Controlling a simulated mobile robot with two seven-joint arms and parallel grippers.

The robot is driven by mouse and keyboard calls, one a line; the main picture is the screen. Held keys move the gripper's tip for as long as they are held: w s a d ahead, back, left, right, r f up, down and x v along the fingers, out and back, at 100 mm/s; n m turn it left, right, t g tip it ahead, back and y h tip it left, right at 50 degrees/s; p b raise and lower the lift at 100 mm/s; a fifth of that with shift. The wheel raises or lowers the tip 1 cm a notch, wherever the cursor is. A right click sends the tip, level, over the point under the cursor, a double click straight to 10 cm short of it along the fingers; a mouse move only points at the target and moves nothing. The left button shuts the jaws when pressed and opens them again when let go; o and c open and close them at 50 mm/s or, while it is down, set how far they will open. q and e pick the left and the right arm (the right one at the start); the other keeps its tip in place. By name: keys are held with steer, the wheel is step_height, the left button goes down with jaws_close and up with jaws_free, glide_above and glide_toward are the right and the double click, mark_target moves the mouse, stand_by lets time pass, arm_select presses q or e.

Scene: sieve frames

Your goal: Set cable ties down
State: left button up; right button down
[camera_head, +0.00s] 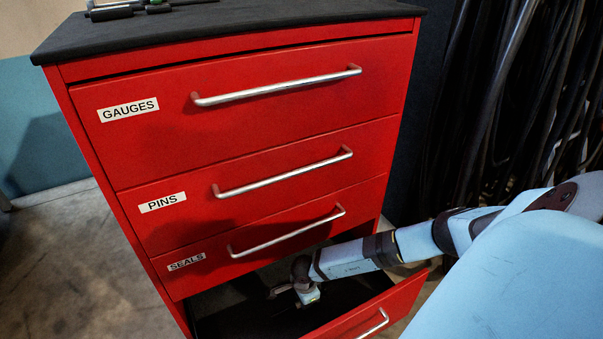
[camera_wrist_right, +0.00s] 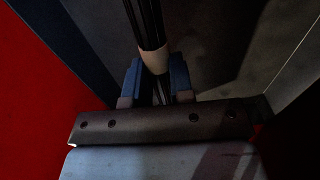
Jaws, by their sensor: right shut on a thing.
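The cable ties (camera_wrist_right: 147,22) are a thin black bundle with a beige band (camera_wrist_right: 155,60) around it. In the right wrist view my right gripper (camera_wrist_right: 156,82) is shut on the bundle near the band, with a blue-padded finger on each side. In the head view my right gripper (camera_head: 292,292) is inside the open bottom drawer (camera_head: 378,308) of the red cabinet. The bundle is too dark to make out there. I cannot tell whether it touches the drawer floor. My left gripper is not in view.
The red cabinet (camera_head: 250,110) has three shut drawers labelled GAUGES, PINS and SEALS above the open one. The SEALS drawer handle (camera_head: 288,233) juts out just above my right forearm. The dark drawer interior looks empty where visible. Black cables (camera_head: 510,90) hang at right.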

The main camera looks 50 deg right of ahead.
mark_target(305, 318)
steer(key=shift+d+f, duration=0.2)
steer(key=shift+f, duration=0.05)
step_height(305, 318, down, 3)
steer(key=shift+s+f+b, duration=0.1)
steer(key=shift+f+b, duration=0.05)
steer(key=shift+b, duration=0.9)
step_height(305, 318, down, 2)
steer(key=shift+f+b, duration=0.1)
steer(key=shift+b, duration=0.45)
steer(key=shift+f, duration=0.25)
step_height(305, 318, down, 3)
steer(key=shift+f+b, duration=0.1)
steer(key=shift+b, duration=0.95)
steer(key=shift+f, duration=0.25)
steer(key=shift+r, duration=0.15)
steer(key=shift+f, duration=0.2)
steer(key=c, duration=1)
jaws_free()
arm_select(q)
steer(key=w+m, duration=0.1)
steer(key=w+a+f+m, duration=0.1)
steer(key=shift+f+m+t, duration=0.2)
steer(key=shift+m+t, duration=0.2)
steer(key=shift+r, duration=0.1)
arm_select(e)
steer(key=shift+r, duration=0.1)
